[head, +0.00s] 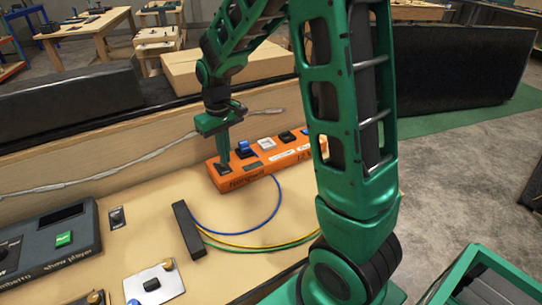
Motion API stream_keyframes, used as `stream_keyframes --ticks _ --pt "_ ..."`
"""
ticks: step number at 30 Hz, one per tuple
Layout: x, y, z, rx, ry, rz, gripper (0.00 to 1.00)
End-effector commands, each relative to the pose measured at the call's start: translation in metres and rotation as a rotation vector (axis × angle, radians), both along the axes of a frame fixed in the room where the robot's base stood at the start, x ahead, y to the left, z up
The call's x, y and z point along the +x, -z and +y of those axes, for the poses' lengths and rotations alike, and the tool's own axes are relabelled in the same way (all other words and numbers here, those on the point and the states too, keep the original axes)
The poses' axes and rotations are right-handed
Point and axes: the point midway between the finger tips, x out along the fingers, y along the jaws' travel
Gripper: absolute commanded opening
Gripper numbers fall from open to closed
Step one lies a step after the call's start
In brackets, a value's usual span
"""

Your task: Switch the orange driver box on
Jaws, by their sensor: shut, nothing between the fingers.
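The orange driver box (265,172) lies on the wooden bench top, against the back board. Its top carries a row of small parts: a dark one at its left end, a blue one (243,148), a white one (266,144) and a dark one (287,137). My gripper (224,160) is shut and empty, pointing down at the left end of the box. Its tips are at or just above the dark part there; I cannot tell if they touch. The right part of the box is hidden behind my arm.
A dark player unit (48,243) with a green button stands at the left. A black bar (187,229) with blue, yellow and green wires lies in front of the box. A metal plate (153,284) lies at the front. A cardboard box (228,67) stands behind the board.

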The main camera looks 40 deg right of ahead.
Motion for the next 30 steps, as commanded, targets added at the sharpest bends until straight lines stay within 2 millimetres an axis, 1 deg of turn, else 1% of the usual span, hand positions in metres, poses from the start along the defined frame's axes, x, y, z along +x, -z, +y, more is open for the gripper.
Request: stream_keyframes --ticks 8,30 --pt "0.0 0.003 0.0 0.0 0.0 0.0 0.0" --pt "0.0 0.021 0.0 0.0 0.0 0.001 0.0"
